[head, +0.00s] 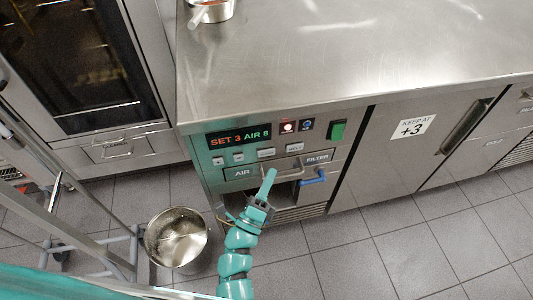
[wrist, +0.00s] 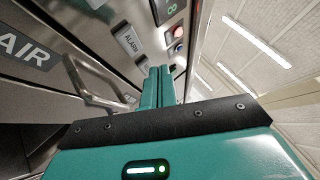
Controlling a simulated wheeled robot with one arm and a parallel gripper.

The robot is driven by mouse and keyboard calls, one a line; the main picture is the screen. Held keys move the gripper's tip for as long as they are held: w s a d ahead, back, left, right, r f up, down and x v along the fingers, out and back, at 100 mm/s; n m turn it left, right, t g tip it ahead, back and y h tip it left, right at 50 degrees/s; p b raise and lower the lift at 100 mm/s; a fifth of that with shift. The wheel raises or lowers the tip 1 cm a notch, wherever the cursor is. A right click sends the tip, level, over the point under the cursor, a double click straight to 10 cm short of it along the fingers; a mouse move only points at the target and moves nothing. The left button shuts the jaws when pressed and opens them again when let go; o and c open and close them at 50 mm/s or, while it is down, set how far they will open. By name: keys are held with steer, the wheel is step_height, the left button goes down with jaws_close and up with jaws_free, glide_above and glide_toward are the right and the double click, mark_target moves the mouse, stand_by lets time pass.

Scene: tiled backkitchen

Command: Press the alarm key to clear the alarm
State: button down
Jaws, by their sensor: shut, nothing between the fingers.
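The alarm key (wrist: 130,42) is a pale rectangular key lettered ALARM in the wrist view. In the head view it appears to be the left of two wide keys (head: 266,152) under the lit display (head: 239,137), its lettering too small to read. My teal gripper (head: 270,174) is shut and empty, its tips pointing up at the panel. In the head view the tips appear just below the alarm key, in front of the AIR drawer handle. In the wrist view the closed fingers (wrist: 161,72) lie right of and below the key; I see no contact.
The AIR drawer handle (wrist: 88,88) and a blue handle (head: 313,177) protrude below. A metal bucket (head: 177,238) stands on the floor at left.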

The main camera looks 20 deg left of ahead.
mark_target(271, 151)
steer(key=shift+w+a+b, duration=0.3)
steer(key=shift+w+a, duration=0.2)
steer(key=shift+w, duration=0.2)
steer(key=shift+w+a+b, duration=0.3)
steer(key=shift+w+a, duration=0.15)
steer(key=shift+w, duration=0.25)
steer(key=shift+w, duration=0.1)
stand_by(1.0)
steer(key=shift+w+a+b, duration=0.2)
steer(key=shift+w+b, duration=0.05)
steer(key=shift+b, duration=0.1)
steer(key=shift+w+a+b, duration=0.3)
steer(key=shift+w+b, duration=0.05)
steer(key=shift+w, duration=0.05)
stand_by(0.8)
stand_by(0.4)
steer(key=shift+s+d, duration=0.55)
steer(key=shift+s, duration=0.25)
steer(key=shift+s+d+p, duration=0.25)
steer(key=shift+s+d, duration=0.45)
steer(key=shift+s, duration=0.35)
steer(key=shift+s+d+p, duration=0.2)
steer(key=shift+s+d, duration=0.5)
steer(key=shift+s, duration=0.3)
